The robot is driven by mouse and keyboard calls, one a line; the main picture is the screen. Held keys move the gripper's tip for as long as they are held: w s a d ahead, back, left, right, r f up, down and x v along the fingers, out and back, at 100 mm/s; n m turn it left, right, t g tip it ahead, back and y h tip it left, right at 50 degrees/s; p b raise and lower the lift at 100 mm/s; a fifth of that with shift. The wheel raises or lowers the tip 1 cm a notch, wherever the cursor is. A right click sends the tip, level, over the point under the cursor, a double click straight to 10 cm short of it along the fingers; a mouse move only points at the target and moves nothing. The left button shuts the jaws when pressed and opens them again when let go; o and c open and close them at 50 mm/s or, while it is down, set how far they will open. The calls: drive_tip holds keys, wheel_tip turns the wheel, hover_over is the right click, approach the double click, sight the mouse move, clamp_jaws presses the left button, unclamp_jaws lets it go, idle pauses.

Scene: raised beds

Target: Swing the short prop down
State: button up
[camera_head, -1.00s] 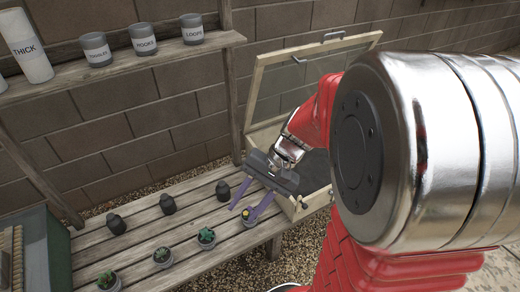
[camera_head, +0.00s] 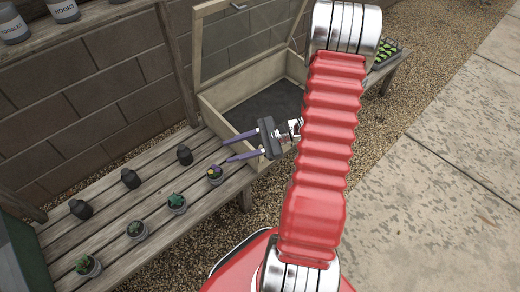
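A wooden cold frame (camera_head: 212,113) with a dark bed inside stands at the end of the slatted bench. Its glazed lid (camera_head: 203,62) is raised and leans back toward the wall. A small dark fitting (camera_head: 238,6) shows on the lid near the top edge of the picture. I cannot make out the short prop for certain. My gripper (camera_head: 227,151) is open and empty, its two purple fingers apart and pointing left. It hovers by the frame's near left corner, close to the yellow-flowered pot. My red arm hides the right part of the frame.
Several small potted plants (camera_head: 176,203) line the front of the bench (camera_head: 112,202), with dark bottle-like pots (camera_head: 131,178) behind. A shelf (camera_head: 90,24) with labelled cans (camera_head: 62,10) is above left. A seedling tray (camera_head: 387,52) stands far right. Paving (camera_head: 440,170) at right is clear.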

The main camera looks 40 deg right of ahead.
drive_tip(key=s+d+f+m+t+h, duration=0.3)
drive_tip(key=d+f+m+t+h, duration=0.2)
drive_tip(key=d+f+m, duration=0.3)
drive_tip(key=s+d+f+m+t+h, duration=0.4)
drive_tip(key=d+f+m, duration=0.3)
drive_tip(key=f, duration=0.5)
drive_tip(key=shift+s+d+m+t+h, duration=0.35)
drive_tip(key=shift+d+t+h, duration=0.3)
drive_tip(key=shift+d, duration=0.4)
drive_tip(key=shift+w, duration=0.15)
drive_tip(key=shift+w+a, duration=0.2)
drive_tip(key=shift+w, duration=2.1)
drive_tip(key=shift+w+a, duration=0.2)
drive_tip(key=shift+w, duration=2.05)
drive_tip(key=shift+w+a, duration=0.2)
drive_tip(key=shift+w, duration=2.1)
drive_tip(key=shift+c, duration=0.5)
clamp_jaws()
